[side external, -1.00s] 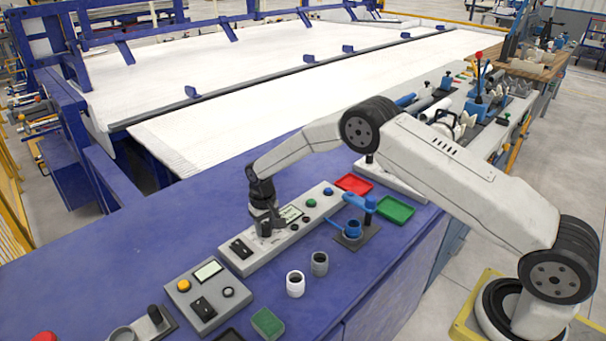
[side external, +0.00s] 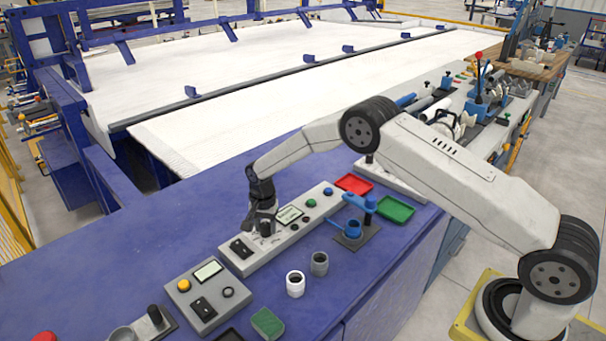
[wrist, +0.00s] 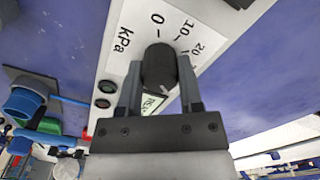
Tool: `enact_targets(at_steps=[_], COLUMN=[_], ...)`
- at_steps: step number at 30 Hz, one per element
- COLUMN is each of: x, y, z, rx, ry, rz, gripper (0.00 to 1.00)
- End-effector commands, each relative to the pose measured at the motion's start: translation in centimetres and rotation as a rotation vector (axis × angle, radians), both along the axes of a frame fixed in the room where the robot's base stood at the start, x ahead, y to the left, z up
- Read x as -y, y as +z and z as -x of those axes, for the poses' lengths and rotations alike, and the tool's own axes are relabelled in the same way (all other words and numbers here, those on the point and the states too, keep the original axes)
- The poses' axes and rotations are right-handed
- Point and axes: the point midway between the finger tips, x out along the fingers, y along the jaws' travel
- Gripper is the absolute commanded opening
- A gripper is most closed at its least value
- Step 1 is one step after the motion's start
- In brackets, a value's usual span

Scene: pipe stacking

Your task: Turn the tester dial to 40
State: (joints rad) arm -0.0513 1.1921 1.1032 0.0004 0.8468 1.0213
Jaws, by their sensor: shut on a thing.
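The white scale plate (wrist: 150,18) beside the knob shows 0, 10, 20 and kPa; other marks are hidden or out of view. I cannot make out a pointer on the knob.
A blue clamp (side external: 355,228), white ring (side external: 295,284) and grey ring (side external: 319,263) stand in front. Red (side external: 355,184) and green (side external: 396,210) trays lie to the right.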

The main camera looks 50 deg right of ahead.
Motion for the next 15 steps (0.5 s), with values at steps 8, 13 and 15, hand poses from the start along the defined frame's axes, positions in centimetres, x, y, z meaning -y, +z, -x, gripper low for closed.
enact_targets(at_steps=[8, 13, 15], x=[0.03, 0.03, 0.04], y=[0.1, 0.1, 0.1], z=[-0.11, -0.11, -0.11], rx=[0.004, 0.004, 0.004], ry=[-0.054, -0.056, -0.056], rz=[0.001, 0.001, 0.001], gripper=[0.0, 0.0, 0.0])
